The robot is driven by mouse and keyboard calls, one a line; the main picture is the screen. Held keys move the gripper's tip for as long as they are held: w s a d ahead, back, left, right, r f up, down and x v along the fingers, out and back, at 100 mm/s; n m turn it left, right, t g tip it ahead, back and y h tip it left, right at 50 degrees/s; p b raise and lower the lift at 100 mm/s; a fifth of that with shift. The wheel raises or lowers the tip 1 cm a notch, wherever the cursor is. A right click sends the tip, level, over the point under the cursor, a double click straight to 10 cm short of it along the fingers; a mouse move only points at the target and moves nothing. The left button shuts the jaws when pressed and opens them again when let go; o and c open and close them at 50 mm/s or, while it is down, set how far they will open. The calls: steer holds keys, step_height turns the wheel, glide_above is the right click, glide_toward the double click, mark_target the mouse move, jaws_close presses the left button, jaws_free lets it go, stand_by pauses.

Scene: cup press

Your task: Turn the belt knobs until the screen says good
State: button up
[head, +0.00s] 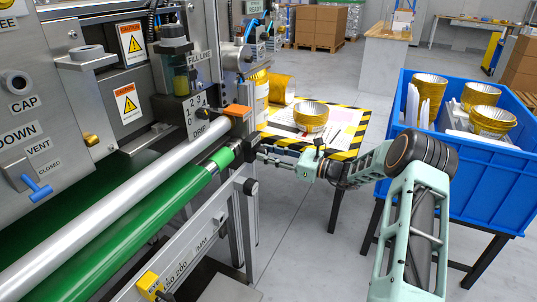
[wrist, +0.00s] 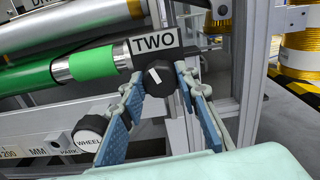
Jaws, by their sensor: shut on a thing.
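The black belt knob (wrist: 158,76) with a white pointer line sits under a label reading TWO in the wrist view. My gripper (wrist: 165,82) has its blue-padded fingers on either side of this knob and is shut on it. In the head view my gripper (head: 258,158) reaches from the right to the end of the press frame, where the knob is hard to make out. The green belt (head: 110,235) runs along the lower roller, and its bright green end (wrist: 95,64) shows left of the knob. No screen is in view.
A round WHEEL knob (wrist: 88,135) sits below left of my fingers. A striped table (head: 350,125) with gold cups stands behind my arm. A blue crate (head: 462,170) of cups is at the right. Open floor (head: 300,230) lies between the press and the crate.

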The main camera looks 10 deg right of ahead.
steer(key=m+p, duration=0.2)
steer(key=shift+r+m+p, duration=0.15)
steer(key=shift+m+p, duration=0.2)
steer(key=shift+m, duration=0.05)
steer(key=shift+f+m+p, duration=0.2)
steer(key=shift+m+p, duration=1.15)
steer(key=shift+m, duration=0.95)
steer(key=o, duration=1.2)
steer(key=shift+c, duration=0.2)
steer(key=shift+d, duration=0.1)
steer(key=v, duration=1.2)
